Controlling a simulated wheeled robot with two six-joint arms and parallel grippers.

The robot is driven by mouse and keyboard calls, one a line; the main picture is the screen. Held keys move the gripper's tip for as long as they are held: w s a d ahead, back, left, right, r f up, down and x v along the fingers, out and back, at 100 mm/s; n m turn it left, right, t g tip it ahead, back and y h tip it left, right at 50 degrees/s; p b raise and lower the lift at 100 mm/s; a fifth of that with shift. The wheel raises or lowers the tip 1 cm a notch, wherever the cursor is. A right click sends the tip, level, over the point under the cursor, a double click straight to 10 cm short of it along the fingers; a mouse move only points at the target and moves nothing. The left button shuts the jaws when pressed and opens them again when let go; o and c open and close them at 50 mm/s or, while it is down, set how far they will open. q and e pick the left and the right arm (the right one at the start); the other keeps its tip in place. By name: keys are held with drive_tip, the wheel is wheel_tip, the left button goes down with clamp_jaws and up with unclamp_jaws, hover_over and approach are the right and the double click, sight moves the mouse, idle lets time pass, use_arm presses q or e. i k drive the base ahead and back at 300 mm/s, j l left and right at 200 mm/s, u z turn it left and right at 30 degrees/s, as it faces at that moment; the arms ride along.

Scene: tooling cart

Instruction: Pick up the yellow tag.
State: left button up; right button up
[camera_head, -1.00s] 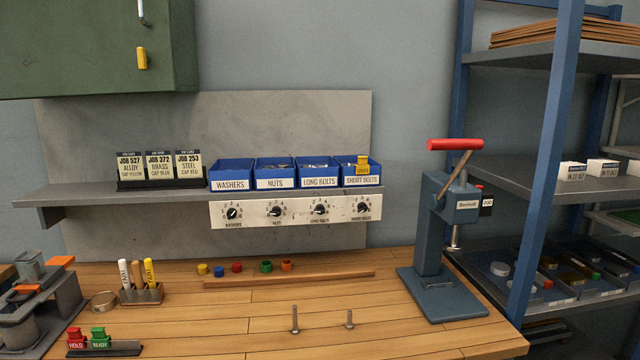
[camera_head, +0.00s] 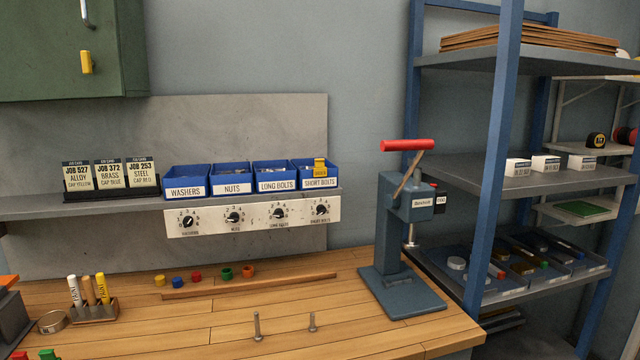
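A small yellow tag (camera_head: 320,165) sits at the front rim of the blue short bolts bin (camera_head: 318,183), the rightmost bin in the row on the grey shelf. Its lettering is too small to read. A yellow piece (camera_head: 86,62) also hangs on the front of the green cabinet at the upper left; I cannot tell whether it is a tag or a handle. Neither of my grippers is in view.
The washers (camera_head: 185,191), nuts and long bolts bins stand left of it, above a panel of dials (camera_head: 252,215). A press (camera_head: 402,240) stands on the wooden bench at right, beside blue shelving (camera_head: 490,180). Two bolts stand upright on the bench front.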

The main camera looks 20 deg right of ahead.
sight(319, 170)
drive_tip(key=i+l, duration=0.25)
drive_tip(key=l, duration=0.15)
drive_tip(key=i+l, duration=0.25)
drive_tip(key=l, duration=0.15)
drive_tip(key=i+l+u, duration=0.1)
drive_tip(key=u, duration=0.3)
drive_tip(key=l+u, duration=0.35)
drive_tip(key=i+l+u, duration=0.1)
drive_tip(key=u, duration=0.3)
drive_tip(key=l, duration=0.1)
